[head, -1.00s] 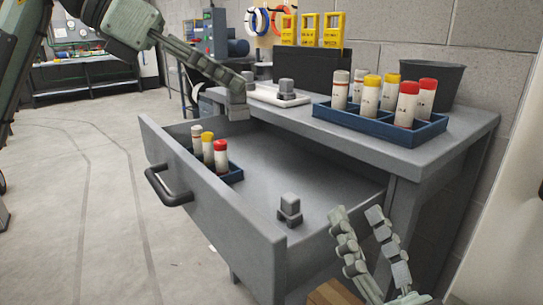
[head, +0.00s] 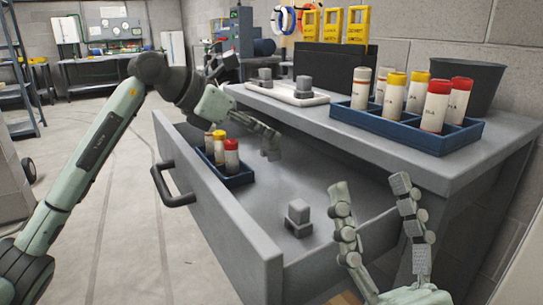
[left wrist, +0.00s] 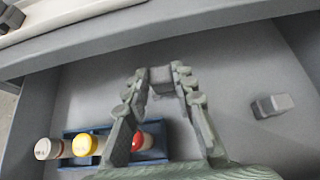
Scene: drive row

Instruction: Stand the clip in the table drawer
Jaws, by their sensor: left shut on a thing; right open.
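My left gripper (head: 268,140) is inside the open table drawer (head: 222,215), shut on a small grey clip (left wrist: 162,79). In the left wrist view the clip sits between the fingertips, over the drawer floor; I cannot tell whether it touches the floor. My right gripper (head: 370,186) is open and empty, in front of the table at the right.
A blue rack (head: 240,179) with red, yellow and white capped bottles lies in the drawer, left of my left gripper. On the tabletop are a white tray (head: 285,96) with two grey clips, a blue crate (head: 462,138) of bottles and a dark bin (head: 470,85).

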